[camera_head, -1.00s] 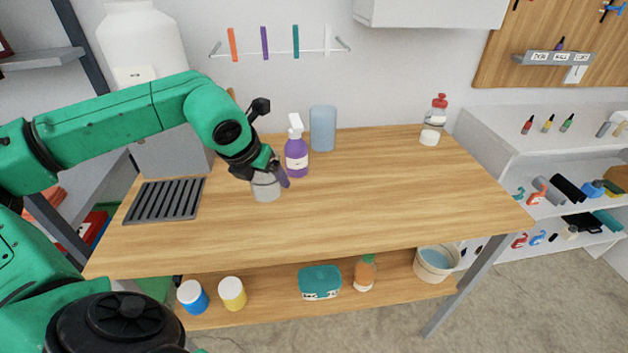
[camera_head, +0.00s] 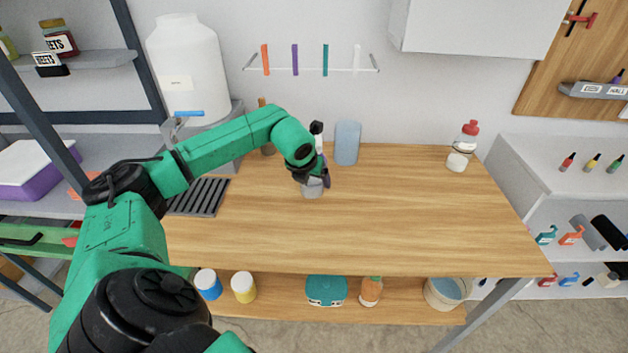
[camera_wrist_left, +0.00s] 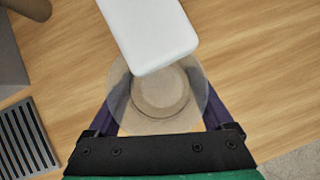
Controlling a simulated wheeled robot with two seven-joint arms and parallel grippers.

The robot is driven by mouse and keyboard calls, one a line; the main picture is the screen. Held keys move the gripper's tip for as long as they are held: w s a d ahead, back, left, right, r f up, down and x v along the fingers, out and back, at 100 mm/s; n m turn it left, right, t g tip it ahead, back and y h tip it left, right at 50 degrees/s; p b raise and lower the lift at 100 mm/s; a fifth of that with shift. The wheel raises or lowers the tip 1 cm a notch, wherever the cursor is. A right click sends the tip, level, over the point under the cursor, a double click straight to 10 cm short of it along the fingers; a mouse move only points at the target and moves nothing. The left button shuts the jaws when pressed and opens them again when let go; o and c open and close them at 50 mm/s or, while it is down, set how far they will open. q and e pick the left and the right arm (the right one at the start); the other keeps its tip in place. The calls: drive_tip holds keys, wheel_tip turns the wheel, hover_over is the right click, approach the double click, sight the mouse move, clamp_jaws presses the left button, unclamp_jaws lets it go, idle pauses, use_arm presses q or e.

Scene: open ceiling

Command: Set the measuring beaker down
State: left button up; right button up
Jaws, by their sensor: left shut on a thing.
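The measuring beaker (camera_head: 313,190) is a small, clear greyish cup, upright at the left-middle of the wooden worktop. My left gripper (camera_head: 314,178) is shut on it from above, with its purple fingers on either side. In the left wrist view, the round beaker (camera_wrist_left: 160,112) sits between the two fingers (camera_wrist_left: 163,108), and a white block-like shape (camera_wrist_left: 150,32) covers part of its rim. The beaker's base is at or very close to the worktop; I cannot tell if it touches. My right gripper is not in view.
The worktop (camera_head: 420,215) is clear to the right and front. A spray bottle (camera_head: 319,143) is mostly hidden behind my gripper. A blue cylinder (camera_head: 347,143) stands behind, a red-topped bottle (camera_head: 464,147) at back right. A dark slatted rack (camera_head: 198,197) lies left.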

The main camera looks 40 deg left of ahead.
sight(314, 187)
use_arm(q)
drive_tip(key=p+x, duration=0.2)
drive_tip(key=x, duration=0.1)
drive_tip(key=shift+s+d+f, duration=0.1)
drive_tip(key=shift+s+f, duration=0.15)
drive_tip(key=shift+f, duration=0.25)
drive_tip(key=shift+f+b, duration=0.2)
drive_tip(key=shift+b, duration=0.2)
drive_tip(key=o, duration=1.1)
drive_tip(key=shift+r, duration=0.25)
drive_tip(key=b+v, duration=0.2)
drive_tip(key=v, duration=1)
